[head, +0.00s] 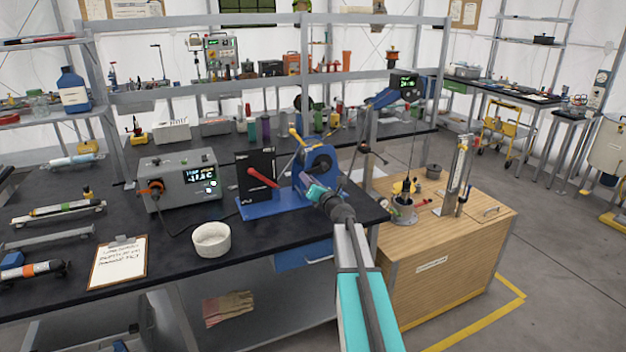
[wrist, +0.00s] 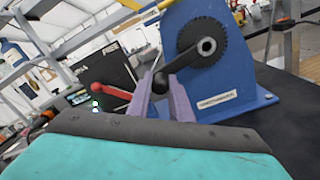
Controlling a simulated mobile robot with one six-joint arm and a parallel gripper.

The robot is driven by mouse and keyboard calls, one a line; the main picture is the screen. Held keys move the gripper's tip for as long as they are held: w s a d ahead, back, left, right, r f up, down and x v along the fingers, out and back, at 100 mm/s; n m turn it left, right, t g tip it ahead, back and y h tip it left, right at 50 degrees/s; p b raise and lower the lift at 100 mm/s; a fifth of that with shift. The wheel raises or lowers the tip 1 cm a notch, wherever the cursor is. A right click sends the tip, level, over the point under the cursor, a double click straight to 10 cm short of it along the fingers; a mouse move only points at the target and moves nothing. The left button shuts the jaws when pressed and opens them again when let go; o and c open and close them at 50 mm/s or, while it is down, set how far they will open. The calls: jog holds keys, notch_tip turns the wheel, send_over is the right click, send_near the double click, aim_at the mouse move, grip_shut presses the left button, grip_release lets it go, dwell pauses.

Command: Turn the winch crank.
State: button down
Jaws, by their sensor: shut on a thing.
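The blue winch (head: 318,163) stands on a blue base (head: 275,200) at the right end of the black bench. In the wrist view its blue side plate (wrist: 235,80) fills the upper right, with a dark toothed wheel and a black crank arm (wrist: 183,60). The crank's dark round knob (wrist: 161,81) lies between my gripper's purple fingers (wrist: 165,98), which are shut on it. In the head view my gripper (head: 312,190) is at the winch's near side and partly hides the crank. A red lever (head: 262,178) stands left of the winch, beside a black panel (head: 256,170).
A grey control box (head: 178,183) with a lit display stands to the left. A white bowl (head: 211,239) and a clipboard (head: 118,262) lie toward the bench's front. A wooden cabinet (head: 440,265) with instruments stands to the right.

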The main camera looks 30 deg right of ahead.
jog(key=shift+d, duration=0.15)
jog(key=c, duration=1.6)
grip_release()
jog(key=shift+s, duration=0.1)
jog(key=shift+c, duration=0.2)
jog(key=shift+o, duration=0.3)
jog(key=s+a+b, duration=0.1)
jog(key=s+b, duration=0.1)
jog(key=s, duration=1.1)
jog(key=shift+s, duration=0.35)
jog(key=shift+f, duration=0.1)
